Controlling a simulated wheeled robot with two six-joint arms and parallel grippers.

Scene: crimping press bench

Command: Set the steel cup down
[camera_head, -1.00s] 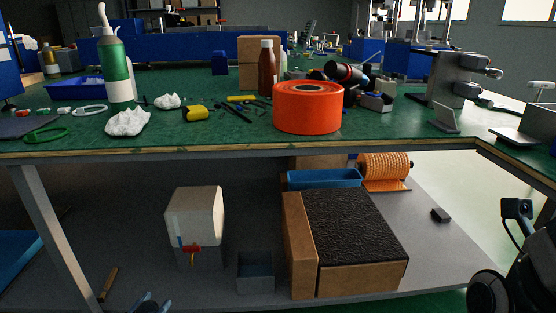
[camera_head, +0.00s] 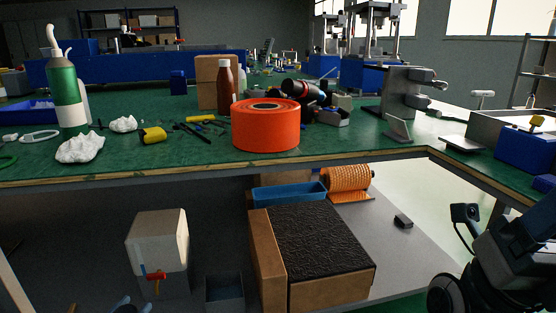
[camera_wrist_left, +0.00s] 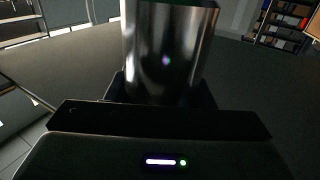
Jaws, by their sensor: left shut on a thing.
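The steel cup (camera_wrist_left: 168,50) shows in the left wrist view as a shiny, dark metal cylinder at the top middle, its upper end near the picture's top edge. My left gripper (camera_wrist_left: 160,90) is shut on the cup, and its dark body fills the bottom of that view. The cup stands straight in that view. A dark grey surface is behind it; I cannot tell whether the cup touches it. I cannot make out the cup in the head view. My right gripper's fingers are not visible.
The green bench top (camera_head: 190,155) holds an orange tape roll (camera_head: 266,125), a green bottle (camera_head: 66,95) and crumpled white paper (camera_head: 80,148). The lower shelf holds a black-topped carton (camera_head: 318,240), a pale box (camera_head: 157,240) and a grey bin (camera_head: 224,289).

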